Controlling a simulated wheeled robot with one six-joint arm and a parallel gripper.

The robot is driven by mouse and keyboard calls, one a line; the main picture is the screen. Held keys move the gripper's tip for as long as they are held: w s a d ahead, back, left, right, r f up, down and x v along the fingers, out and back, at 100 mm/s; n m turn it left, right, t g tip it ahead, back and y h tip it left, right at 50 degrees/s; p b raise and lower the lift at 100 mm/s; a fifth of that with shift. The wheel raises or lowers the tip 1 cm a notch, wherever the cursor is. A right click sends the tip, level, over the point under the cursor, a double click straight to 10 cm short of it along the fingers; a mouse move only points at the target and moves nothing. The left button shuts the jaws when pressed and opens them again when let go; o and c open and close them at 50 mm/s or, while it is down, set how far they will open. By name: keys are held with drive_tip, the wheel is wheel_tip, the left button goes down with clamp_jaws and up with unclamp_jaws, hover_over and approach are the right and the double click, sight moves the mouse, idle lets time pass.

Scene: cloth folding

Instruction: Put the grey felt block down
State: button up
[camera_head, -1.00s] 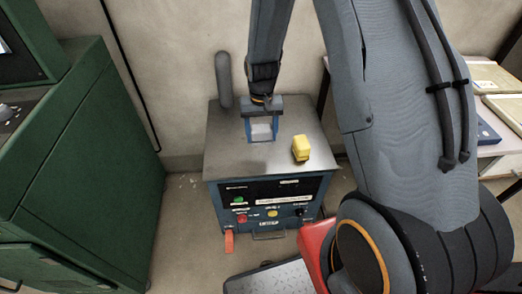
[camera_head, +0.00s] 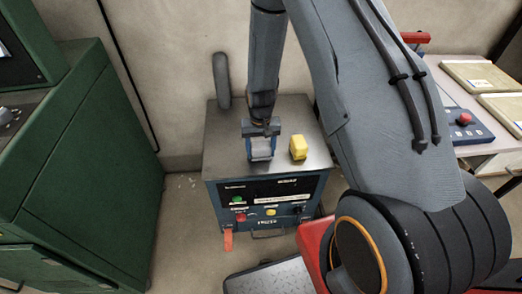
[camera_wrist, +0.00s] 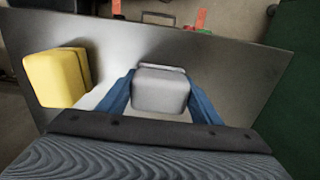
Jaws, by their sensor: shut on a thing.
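My gripper (camera_head: 261,150) is over the metal top of the blue cabinet (camera_head: 225,165), near its front edge. Its two blue fingers are shut on the grey felt block (camera_head: 261,147). In the wrist view the grey block (camera_wrist: 160,88) sits between the fingers (camera_wrist: 160,95), with its front part showing. Whether the block touches the metal top (camera_wrist: 225,65) cannot be told. A yellow block (camera_head: 298,147) lies just right of my gripper in the head view; in the wrist view this yellow block (camera_wrist: 56,77) is on the left, apart from the fingers.
A green machine (camera_head: 90,150) is on the left. A table (camera_head: 485,150) with boards and a small control box (camera_head: 462,122) is on the right. The left part of the metal top is clear.

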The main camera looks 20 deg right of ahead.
sight(261, 145)
drive_tip(key=shift+f, duration=0.15)
drive_tip(key=o, duration=1)
drive_tip(key=shift+o, duration=0.2)
wheel_tip(261, 145, up, 12)
drive_tip(key=shift+s+r+b, duration=0.1)
drive_tip(key=shift+r+b, duration=0.05)
drive_tip(key=shift+b, duration=0.7)
drive_tip(key=s+r+n, duration=0.1)
drive_tip(key=s+r, duration=0.6)
drive_tip(key=s, duration=0.3)
drive_tip(key=s+r+n, duration=0.1)
drive_tip(key=s+r, duration=0.6)
drive_tip(key=s, duration=0.2)
drive_tip(key=shift+s, duration=0.35)
